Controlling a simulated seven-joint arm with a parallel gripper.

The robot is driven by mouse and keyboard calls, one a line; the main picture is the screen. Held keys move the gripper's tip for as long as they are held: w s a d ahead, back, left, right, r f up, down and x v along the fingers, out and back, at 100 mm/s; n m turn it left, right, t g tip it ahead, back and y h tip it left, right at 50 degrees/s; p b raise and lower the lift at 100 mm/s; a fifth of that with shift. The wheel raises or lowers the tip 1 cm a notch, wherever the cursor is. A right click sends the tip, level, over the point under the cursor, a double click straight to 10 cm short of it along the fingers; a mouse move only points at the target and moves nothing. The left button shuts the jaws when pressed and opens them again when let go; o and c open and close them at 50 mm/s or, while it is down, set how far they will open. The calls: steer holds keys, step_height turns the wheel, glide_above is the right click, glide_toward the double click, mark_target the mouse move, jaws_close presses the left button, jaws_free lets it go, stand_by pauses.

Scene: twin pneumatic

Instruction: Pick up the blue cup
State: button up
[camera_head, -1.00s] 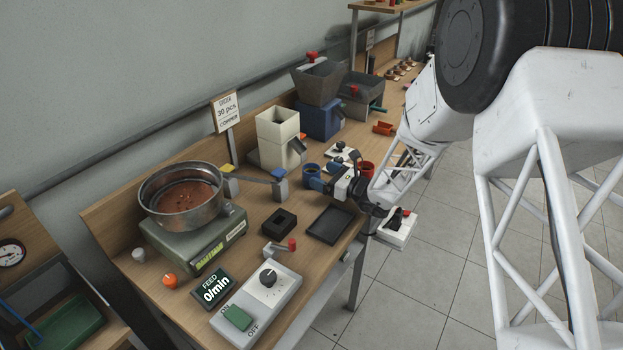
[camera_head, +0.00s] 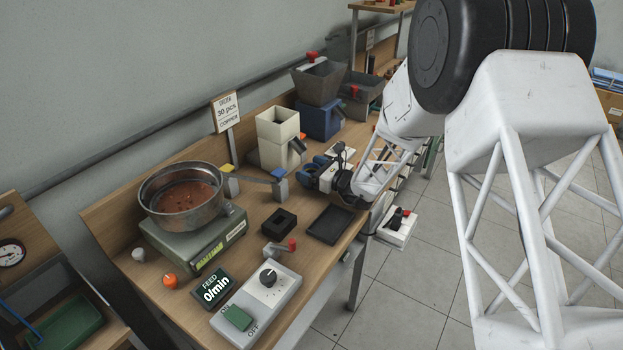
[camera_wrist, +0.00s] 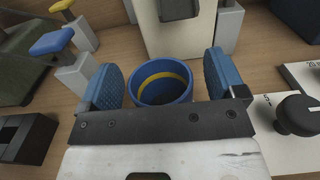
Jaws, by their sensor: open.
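The blue cup (camera_wrist: 161,83) stands upright on the wooden bench in the wrist view, with a yellow band inside it. My gripper (camera_wrist: 163,82) is open, with one blue-padded finger on each side of the cup. Whether the pads touch the cup cannot be told. In the head view my gripper (camera_head: 314,174) is low over the bench by the cream dispenser, and the cup is mostly hidden by it.
The cream dispenser (camera_head: 278,138) stands just behind the cup. A grey post with a blue lever (camera_head: 280,186) is to its left. A black tray (camera_head: 330,225) and a black square holder (camera_head: 279,222) lie nearer. A white panel with a black knob (camera_wrist: 299,115) is on the right in the wrist view.

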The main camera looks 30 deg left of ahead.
steer(key=c, duration=1.1)
steer(key=shift+c, duration=0.2)
steer(key=shift+r, duration=0.25)
steer(key=shift+r, duration=0.5)
steer(key=shift+s+d+r, duration=0.15)
steer(key=shift+d+r, duration=0.05)
steer(key=shift+r, duration=0.35)
steer(key=shift+s+d+r, duration=0.1)
steer(key=shift+d+r, duration=0.05)
steer(key=shift+r, duration=0.35)
steer(key=s+d+r, duration=0.1)
steer(key=s+d, duration=0.9)
steer(key=shift+s+d+r, duration=0.2)
steer(key=shift+s+d, duration=0.15)
steer(key=shift+s, duration=0.05)
